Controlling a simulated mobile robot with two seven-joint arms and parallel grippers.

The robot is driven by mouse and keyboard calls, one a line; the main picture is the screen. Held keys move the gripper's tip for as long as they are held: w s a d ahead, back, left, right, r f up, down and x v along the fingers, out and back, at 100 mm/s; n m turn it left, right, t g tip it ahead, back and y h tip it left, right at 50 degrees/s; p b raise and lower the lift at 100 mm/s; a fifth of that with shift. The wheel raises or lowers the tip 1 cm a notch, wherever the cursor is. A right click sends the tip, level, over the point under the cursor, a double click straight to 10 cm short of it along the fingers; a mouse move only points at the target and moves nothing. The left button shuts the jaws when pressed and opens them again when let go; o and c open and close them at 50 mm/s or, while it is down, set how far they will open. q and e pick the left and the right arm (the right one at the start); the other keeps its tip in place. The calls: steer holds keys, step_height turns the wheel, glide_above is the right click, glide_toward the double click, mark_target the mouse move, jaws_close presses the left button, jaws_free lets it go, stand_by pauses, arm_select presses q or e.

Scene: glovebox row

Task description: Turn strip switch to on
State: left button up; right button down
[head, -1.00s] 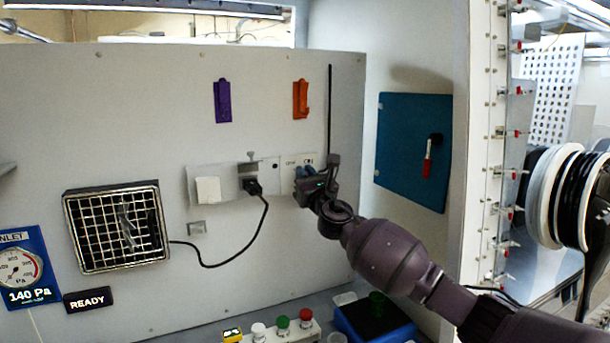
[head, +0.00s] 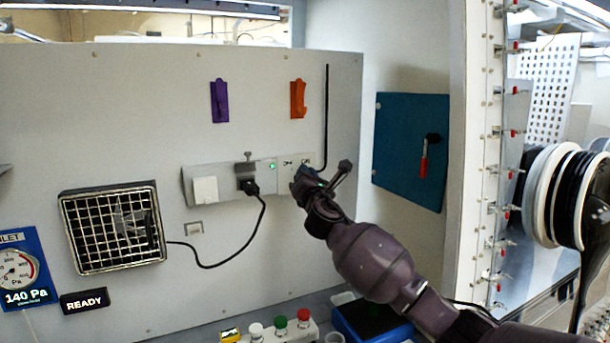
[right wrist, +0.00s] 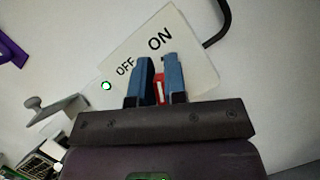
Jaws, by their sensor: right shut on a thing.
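The power strip (head: 223,176) is a pale grey bar on the back panel, with a white cover and a black plug (head: 249,186). Its small green light (head: 272,166) is lit and also shows in the right wrist view (right wrist: 106,86). At its right end is a white plate (right wrist: 195,60) marked OFF and ON. My right gripper (head: 303,178) is at this plate. In the right wrist view its blue fingers (right wrist: 158,78) are shut on the red switch (right wrist: 160,88), which is mostly hidden between them, near the ON side. My left gripper is not in view.
A purple hook (head: 220,101) and an orange hook (head: 298,99) hang above the strip. A black cord runs from the plug to the grille (head: 113,229). A teal panel (head: 409,150) is on the right wall. Push buttons (head: 280,324) stand below.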

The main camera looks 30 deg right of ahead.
steer(key=shift+d+m, duration=0.1)
steer(key=shift+m, duration=0.3)
steer(key=c, duration=1.2)
jaws_free()
steer(key=shift+o, duration=0.2)
steer(key=b+v, duration=0.1)
steer(key=v, duration=0.9)
steer(key=shift+s+a+b, duration=0.2)
steer(key=shift+s+b, duration=0.2)
